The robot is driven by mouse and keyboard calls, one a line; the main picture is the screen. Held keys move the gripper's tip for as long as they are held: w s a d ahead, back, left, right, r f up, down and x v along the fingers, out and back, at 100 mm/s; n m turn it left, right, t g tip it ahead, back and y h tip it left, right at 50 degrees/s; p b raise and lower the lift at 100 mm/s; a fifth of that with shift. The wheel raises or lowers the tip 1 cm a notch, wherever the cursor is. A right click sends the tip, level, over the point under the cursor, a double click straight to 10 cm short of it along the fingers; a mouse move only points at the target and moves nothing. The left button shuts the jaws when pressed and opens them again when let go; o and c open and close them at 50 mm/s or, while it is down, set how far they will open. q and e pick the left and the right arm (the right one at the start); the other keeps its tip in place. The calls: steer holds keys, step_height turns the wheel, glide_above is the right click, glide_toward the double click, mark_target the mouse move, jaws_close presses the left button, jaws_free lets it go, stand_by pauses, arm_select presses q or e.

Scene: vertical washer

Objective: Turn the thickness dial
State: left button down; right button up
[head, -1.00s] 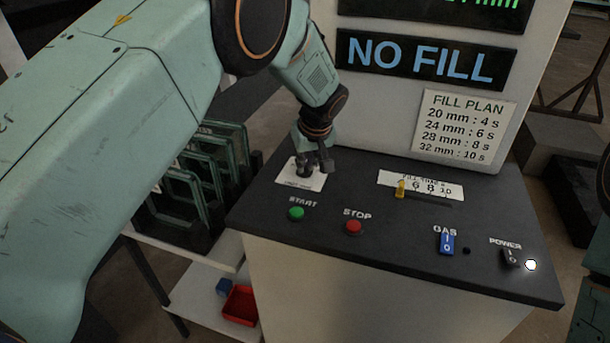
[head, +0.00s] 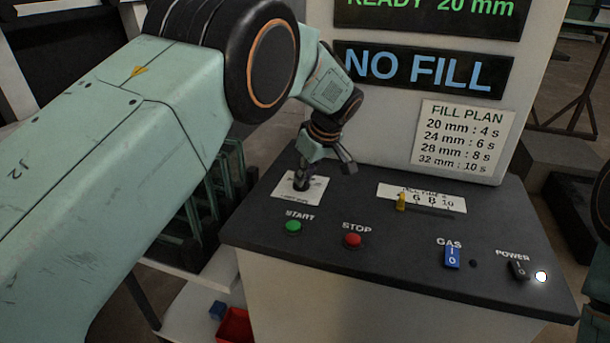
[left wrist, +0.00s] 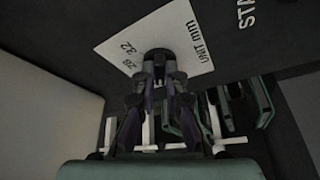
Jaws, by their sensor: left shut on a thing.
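The thickness dial is a small dark knob (left wrist: 160,54) on a white card marked in mm (left wrist: 190,32); the card also shows in the head view (head: 318,190) on the panel's left. My left gripper (head: 303,180) reaches down over it from above, its fingers around the knob and shut on it. In the left wrist view the two fingertips (left wrist: 160,75) meet at the knob and partly hide it. The figures 28 and 32 can be read on the card. The display (head: 430,12) reads READY 20 mm. My right gripper is not in view.
The black panel (head: 400,265) carries a green START button (head: 293,227), a red STOP button (head: 352,240), a yellow fill-time slider (head: 401,201), a blue GAS switch (head: 452,256) and a POWER switch (head: 519,268). Framed panes (head: 200,205) stand in a rack left of the console.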

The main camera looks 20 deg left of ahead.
arm_select(q)
steer(key=shift+s+f, duration=0.2)
steer(key=shift+f, duration=0.05)
steer(key=c, duration=1.7)
jaws_free()
steer(key=o, duration=0.3)
steer(key=shift+w+r, duration=0.15)
steer(key=shift+r, duration=0.1)
steer(key=v, duration=1.1)
steer(key=shift+r, duration=0.4)
steer(key=shift+d, duration=0.1)
